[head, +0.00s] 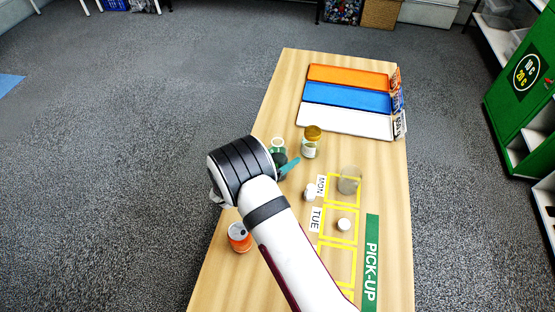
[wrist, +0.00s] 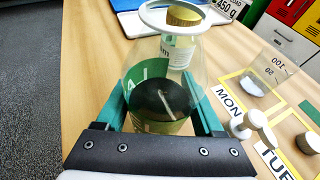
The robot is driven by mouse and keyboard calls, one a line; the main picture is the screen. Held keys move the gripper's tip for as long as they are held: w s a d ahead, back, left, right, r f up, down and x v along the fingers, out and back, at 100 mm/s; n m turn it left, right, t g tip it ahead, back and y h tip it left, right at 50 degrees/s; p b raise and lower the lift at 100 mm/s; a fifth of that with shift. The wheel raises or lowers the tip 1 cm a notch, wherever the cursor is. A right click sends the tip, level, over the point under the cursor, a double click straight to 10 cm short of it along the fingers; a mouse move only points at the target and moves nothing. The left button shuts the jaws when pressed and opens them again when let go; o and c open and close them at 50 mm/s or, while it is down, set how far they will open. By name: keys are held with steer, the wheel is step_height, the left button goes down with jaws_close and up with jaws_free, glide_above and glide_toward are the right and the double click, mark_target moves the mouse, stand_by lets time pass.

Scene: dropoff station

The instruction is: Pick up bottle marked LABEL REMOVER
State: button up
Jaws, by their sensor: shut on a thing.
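My gripper (wrist: 162,92) has its teal fingers on both sides of a clear flask (wrist: 157,72) with a round rim, a green and white label low down and something dark inside. The jaws are shut on it. In the head view, the flask (head: 277,144) shows only by its rim and upper part beside my gripper (head: 285,166); my wrist hides the rest. It looks upright; I cannot tell whether its base touches the table. Only a large letter or two of its label shows, so I cannot read LABEL REMOVER on any bottle.
A gold-lidded jar (head: 311,144) stands close behind the flask. A clear beaker (head: 349,181) and small white-topped items (head: 344,224) are at the yellow-marked squares to the right. An orange can (head: 239,238) stands near the left edge. White, blue and orange trays (head: 347,121) lie at the far end.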

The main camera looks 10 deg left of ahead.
mark_target(285, 147)
jaws_close()
steer(key=shift+r, duration=0.8)
step_height(285, 147, up, 3)
steer(key=shift+d+f, duration=0.15)
steer(key=s+d+r, duration=0.1)
steer(key=d+r, duration=0.5)
steer(key=d, duration=0.5)
steer(key=shift+s+r, duration=0.35)
steer(key=shift+d, duration=0.1)
stand_by(0.3)
